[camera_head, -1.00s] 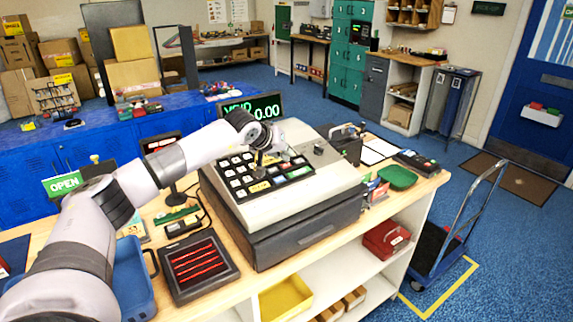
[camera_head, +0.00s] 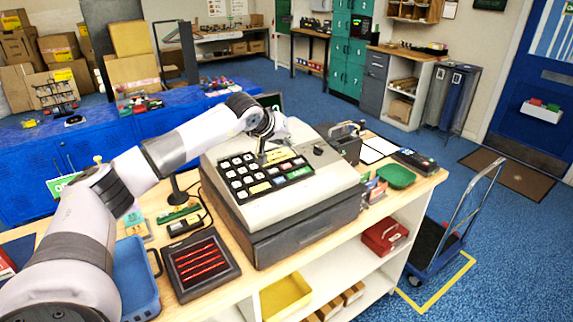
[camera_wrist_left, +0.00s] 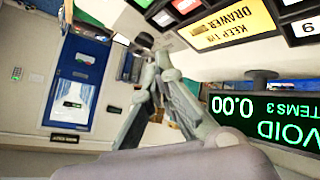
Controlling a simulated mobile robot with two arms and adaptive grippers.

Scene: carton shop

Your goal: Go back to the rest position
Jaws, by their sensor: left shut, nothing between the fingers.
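My left gripper (camera_head: 262,157) is above the cash register's keypad (camera_head: 240,180), its fingers together, pointing down and empty. It is close over the keys; I cannot tell if it touches one. The cash register (camera_head: 300,207) is a beige top on a dark grey drawer unit, standing on the wooden counter. The green-lit display (camera_wrist_left: 265,118) there reads VOID, 0.00, ITEMS 3. My right gripper is not in view.
Around the register on the counter (camera_head: 437,180) are a black tray with red strips (camera_head: 200,264), a blue bin (camera_head: 135,280), a green dish (camera_head: 397,175) and a card terminal (camera_head: 415,161). A hand trolley (camera_head: 440,245) stands right. Blue floor is free beyond.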

